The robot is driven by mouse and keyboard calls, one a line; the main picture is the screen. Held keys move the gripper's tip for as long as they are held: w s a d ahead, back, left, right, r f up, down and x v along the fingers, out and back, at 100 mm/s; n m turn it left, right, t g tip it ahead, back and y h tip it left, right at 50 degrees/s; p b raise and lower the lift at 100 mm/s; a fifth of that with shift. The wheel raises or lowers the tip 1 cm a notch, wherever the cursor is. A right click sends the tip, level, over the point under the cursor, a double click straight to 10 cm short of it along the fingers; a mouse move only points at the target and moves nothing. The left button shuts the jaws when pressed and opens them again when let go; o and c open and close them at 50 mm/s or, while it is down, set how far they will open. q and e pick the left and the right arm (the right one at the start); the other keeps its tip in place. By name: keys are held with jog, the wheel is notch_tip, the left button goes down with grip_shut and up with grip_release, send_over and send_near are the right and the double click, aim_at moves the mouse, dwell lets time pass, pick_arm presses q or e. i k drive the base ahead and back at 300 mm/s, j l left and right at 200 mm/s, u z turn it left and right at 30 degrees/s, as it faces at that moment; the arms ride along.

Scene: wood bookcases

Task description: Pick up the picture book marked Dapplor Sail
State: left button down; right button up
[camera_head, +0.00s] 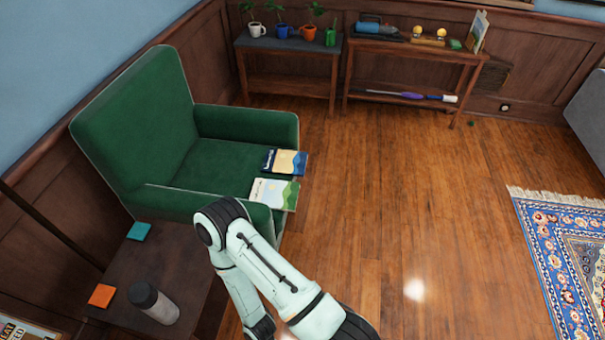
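Two thin picture books lie on the front of the green armchair's seat. One book (285,162) has a dark blue cover part with a yellow and pale picture. The other book (275,193) lies nearer, with a pale cover showing green and blue shapes. Both overhang the seat's front edge a little. Their titles are too small to read, so I cannot tell which is marked Dapplor Sail. One of my arms is bent in the lower middle, its elbow close below the nearer book. Neither gripper is in view.
The green armchair (134,125) has raised armrests beside the books. A dark side table (165,262) with a grey bottle (153,303) and coasters stands at lower left. Shelves with potted plants and other items line the back wall. Wood floor (400,200) is clear up to the rug (565,260).

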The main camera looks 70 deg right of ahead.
aim_at(276, 161)
jog(key=z, duration=0.4)
jog(key=l+z, duration=0.1)
jog(key=z, duration=0.75)
jog(key=l+z, duration=0.1)
jog(key=z, duration=0.3)
jog(key=i+l, duration=0.6)
jog(key=l, duration=0.25)
jog(key=z, duration=0.05)
